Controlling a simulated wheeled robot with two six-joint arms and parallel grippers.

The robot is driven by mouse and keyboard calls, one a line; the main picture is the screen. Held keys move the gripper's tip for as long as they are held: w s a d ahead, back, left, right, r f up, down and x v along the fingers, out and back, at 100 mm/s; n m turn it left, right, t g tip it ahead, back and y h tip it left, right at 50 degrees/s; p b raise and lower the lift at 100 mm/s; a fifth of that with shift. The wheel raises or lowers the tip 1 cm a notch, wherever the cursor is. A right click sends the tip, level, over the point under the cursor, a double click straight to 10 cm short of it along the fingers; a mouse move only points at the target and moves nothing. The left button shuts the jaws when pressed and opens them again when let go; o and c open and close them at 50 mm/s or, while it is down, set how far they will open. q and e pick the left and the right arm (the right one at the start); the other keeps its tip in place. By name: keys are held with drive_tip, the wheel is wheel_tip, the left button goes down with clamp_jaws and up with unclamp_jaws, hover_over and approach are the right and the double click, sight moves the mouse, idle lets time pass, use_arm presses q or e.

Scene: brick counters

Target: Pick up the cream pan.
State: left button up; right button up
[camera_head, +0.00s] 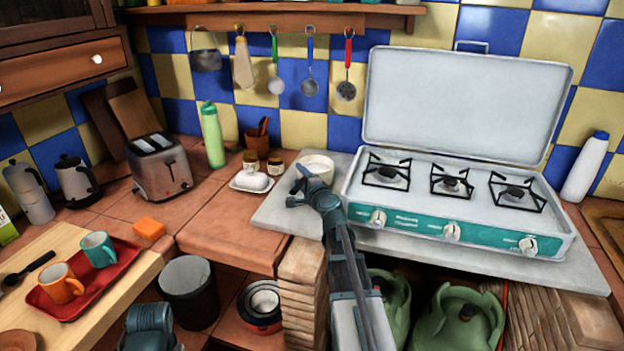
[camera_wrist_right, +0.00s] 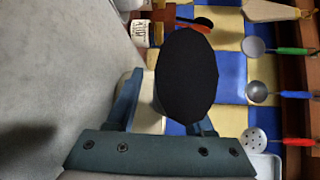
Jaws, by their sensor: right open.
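The cream pan (camera_head: 317,164) sits on the grey slab left of the stove, partly hidden by my right gripper. My right gripper (camera_head: 297,188) is open, at the near side of the pan. In the right wrist view, my right gripper's fingers (camera_wrist_right: 163,102) stand apart. A large black oval fills the space in front of them, perhaps the pan's handle end. A cream surface (camera_wrist_right: 151,118) shows beside it, between the fingers. I cannot tell whether the fingers touch the pan.
The stove (camera_head: 455,215) with its raised lid stands right of the pan. Utensils hang on the wall behind. The tiled counter (camera_head: 225,230) has free room at the front.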

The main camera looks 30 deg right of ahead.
clamp_jaws()
idle(1.3)
